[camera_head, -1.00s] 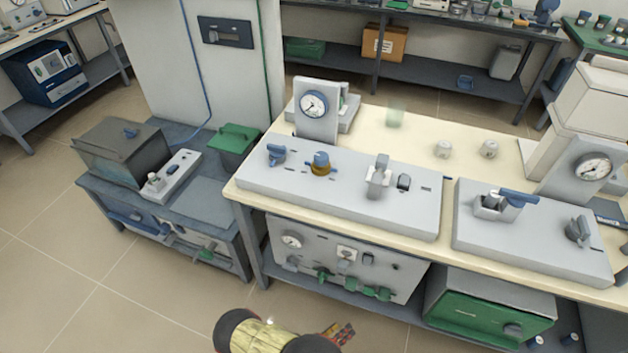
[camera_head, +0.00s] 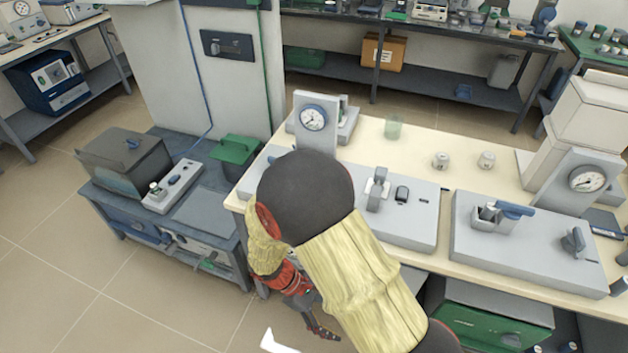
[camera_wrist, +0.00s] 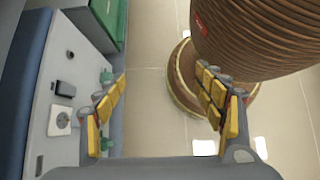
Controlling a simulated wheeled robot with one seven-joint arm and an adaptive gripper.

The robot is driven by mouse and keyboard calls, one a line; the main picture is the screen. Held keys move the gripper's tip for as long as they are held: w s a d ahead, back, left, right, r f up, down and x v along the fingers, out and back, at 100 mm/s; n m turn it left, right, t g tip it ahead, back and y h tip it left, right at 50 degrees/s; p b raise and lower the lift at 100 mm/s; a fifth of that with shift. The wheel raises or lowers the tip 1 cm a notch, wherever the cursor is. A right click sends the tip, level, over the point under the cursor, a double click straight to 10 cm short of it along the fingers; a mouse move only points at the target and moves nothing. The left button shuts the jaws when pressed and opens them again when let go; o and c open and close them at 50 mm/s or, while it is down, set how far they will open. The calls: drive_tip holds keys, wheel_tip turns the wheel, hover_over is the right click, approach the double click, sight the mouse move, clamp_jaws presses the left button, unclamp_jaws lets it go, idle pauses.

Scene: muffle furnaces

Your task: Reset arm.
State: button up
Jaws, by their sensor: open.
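My gripper (camera_head: 318,328) is low in front of the bench in the head view, below my raised, bent arm. In the wrist view my gripper (camera_wrist: 165,105) has its two yellow-padded fingers spread wide apart. My arm hides the left part of the front control panel and much of the lower shelf in the head view.
The cream bench (camera_head: 372,132) carries a left control panel (camera_head: 410,222), a right control panel (camera_head: 530,245), gauges and two small white jars. A green-fronted box (camera_head: 490,318) sits below. A dark side table (camera_head: 205,212) stands left. The floor (camera_head: 130,290) at front left is clear.

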drive_tip(key=s+d+r+m+t+y+p, duration=0.1)
drive_tip(key=d+r+m, duration=0.3)
drive_tip(key=r, duration=0.9)
drive_tip(key=s+d+r+m+t+y+p, duration=0.2)
drive_tip(key=d+r+m+t+y, duration=0.2)
drive_tip(key=r, duration=0.9)
drive_tip(key=s+d+r+m+t+y+p, duration=0.1)
drive_tip(key=d+r+m+t+y, duration=0.2)
drive_tip(key=r, duration=1.1)
drive_tip(key=d+m, duration=0.2)
drive_tip(key=shift+s+m, duration=0.35)
drive_tip(key=shift+m, duration=0.05)
